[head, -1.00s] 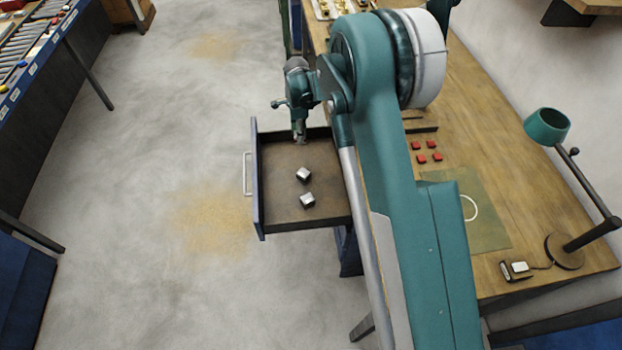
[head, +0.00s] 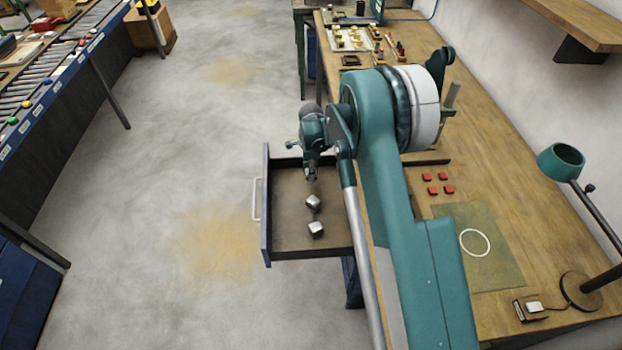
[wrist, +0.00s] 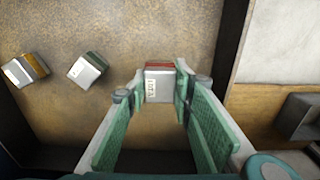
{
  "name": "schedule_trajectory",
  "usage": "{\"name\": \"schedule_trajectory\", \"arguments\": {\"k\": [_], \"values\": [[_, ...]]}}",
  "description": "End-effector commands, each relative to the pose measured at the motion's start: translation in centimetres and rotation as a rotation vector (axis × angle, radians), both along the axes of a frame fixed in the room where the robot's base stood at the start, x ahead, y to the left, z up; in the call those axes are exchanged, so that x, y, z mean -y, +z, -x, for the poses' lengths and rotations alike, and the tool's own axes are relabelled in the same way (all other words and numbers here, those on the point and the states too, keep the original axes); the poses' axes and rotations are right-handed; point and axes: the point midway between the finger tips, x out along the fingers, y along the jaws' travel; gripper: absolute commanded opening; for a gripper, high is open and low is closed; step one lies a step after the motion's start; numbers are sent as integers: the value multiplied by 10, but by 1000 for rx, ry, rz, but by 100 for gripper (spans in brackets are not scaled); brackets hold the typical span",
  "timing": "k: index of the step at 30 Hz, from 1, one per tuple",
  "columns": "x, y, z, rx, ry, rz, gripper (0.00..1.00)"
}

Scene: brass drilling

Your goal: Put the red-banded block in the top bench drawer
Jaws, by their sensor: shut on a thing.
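The top bench drawer (head: 266,215) is pulled open on the left side of the bench. My gripper (head: 311,177) points down inside the drawer's outline, near its far side. I cannot tell whether the block touches the drawer floor. In the head view the block is too small to make out clearly.
Two other metal blocks lie in the drawer: a green-banded one (wrist: 87,69) and a yellow-banded one (wrist: 24,69). The drawer wall (wrist: 232,40) is to the right in the wrist view. Red pieces (head: 438,184), a green mat (head: 500,260) and a lamp (head: 561,161) are on the bench.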

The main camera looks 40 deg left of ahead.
Motion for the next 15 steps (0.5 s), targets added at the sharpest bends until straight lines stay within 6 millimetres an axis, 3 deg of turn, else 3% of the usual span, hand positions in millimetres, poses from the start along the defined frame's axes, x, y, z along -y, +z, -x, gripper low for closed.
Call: {"name": "schedule_trajectory", "arguments": {"k": [8,15], "values": [[0,-2,0,0,0,0,0],[0,-22,0,0,0,0,0]]}}
